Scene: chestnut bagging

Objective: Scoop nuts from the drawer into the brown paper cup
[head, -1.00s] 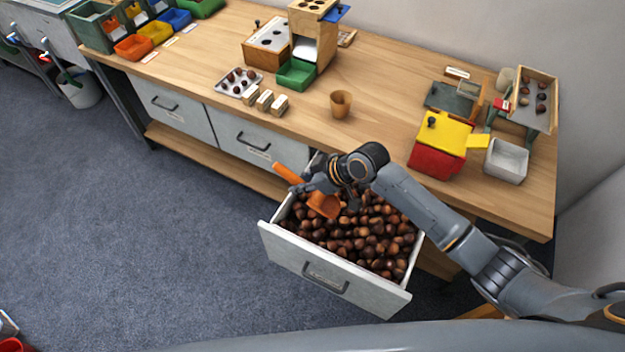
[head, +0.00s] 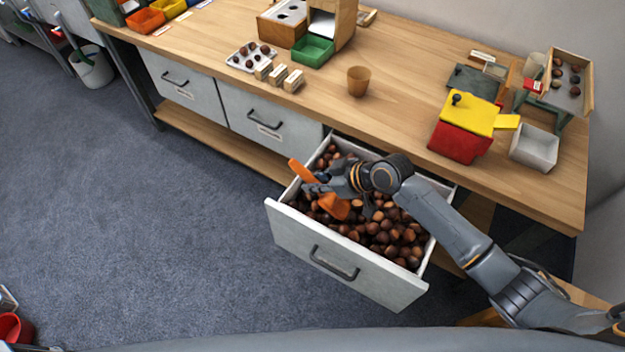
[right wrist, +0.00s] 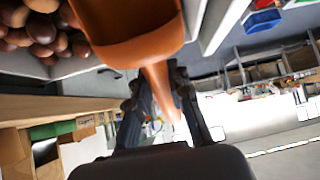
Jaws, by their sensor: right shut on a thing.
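The open drawer (head: 277,226) is full of brown nuts (head: 385,236) and sticks out from under the workbench. My right gripper (head: 318,184) is over the left part of the drawer, shut on the handle of an orange scoop (head: 334,206). The scoop's bowl is low at the nuts; I cannot tell whether nuts are in it. In the right wrist view the scoop (right wrist: 130,45) runs up from between the fingers (right wrist: 165,95), with nuts (right wrist: 35,25) beside it. The brown paper cup (head: 358,81) stands upright on the bench behind the drawer. My left gripper is out of view.
A red and yellow box (head: 466,125) and a white bin (head: 534,148) stand on the bench at right. Small wooden blocks (head: 278,76), a nut tray (head: 250,57) and a green bin (head: 313,51) are left of the cup. Bench space around the cup is clear.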

